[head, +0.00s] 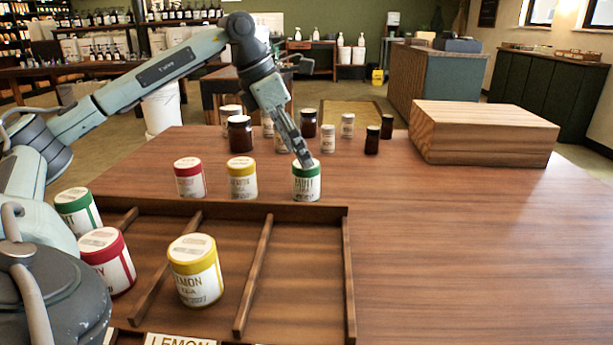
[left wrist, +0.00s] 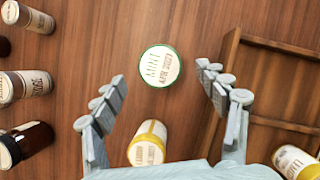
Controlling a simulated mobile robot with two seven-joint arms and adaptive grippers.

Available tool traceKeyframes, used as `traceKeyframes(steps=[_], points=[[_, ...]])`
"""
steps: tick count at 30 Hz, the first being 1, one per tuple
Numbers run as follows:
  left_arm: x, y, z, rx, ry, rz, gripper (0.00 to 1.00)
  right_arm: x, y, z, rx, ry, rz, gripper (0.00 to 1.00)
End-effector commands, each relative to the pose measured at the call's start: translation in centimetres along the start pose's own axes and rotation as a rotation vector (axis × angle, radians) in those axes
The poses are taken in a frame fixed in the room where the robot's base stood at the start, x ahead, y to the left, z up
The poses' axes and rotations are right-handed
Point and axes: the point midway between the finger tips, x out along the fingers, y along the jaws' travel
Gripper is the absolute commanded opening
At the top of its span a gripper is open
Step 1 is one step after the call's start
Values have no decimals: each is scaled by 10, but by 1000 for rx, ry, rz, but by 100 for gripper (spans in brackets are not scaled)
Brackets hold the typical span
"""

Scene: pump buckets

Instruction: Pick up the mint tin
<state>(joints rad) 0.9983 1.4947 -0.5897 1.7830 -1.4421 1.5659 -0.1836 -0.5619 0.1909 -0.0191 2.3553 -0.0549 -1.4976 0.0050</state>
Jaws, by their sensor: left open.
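The mint tin (head: 307,184) is white with a green-edged lid. It stands upright on the table, just behind the wooden tray's (head: 348,270) far right corner. Its lid, lettered MINT, faces up in the left wrist view (left wrist: 161,66). My left gripper (head: 303,160) is open and empty over the tin, pointing down. In the left wrist view the two fingers lie either side of the lid, apart from it. The fingertips' height above the lid is hard to tell. My right gripper is not in view.
A yellow tin (head: 242,178) and a red tin (head: 189,178) stand left of the mint tin. The tray holds a lemon tin (head: 196,270), a red tin (head: 107,262) and a green-lidded tin (head: 77,212). Several jars stand behind. A wooden block (head: 483,132) is at right.

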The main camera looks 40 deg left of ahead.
Motion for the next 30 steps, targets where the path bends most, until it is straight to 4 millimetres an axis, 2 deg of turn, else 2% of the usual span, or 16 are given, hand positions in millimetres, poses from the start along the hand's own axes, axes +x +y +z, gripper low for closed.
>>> traceKeyframes(steps=[11,15,23,25,30], points=[[50,1,-11,-1,4,-1,74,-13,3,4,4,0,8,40],[66,1,-9,1,1,-1,74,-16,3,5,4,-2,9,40],[70,1,-9,0,1,-1,74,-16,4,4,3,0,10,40],[70,1,-9,0,1,-1,69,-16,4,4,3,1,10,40],[70,1,-9,0,1,-1,47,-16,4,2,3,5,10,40]])
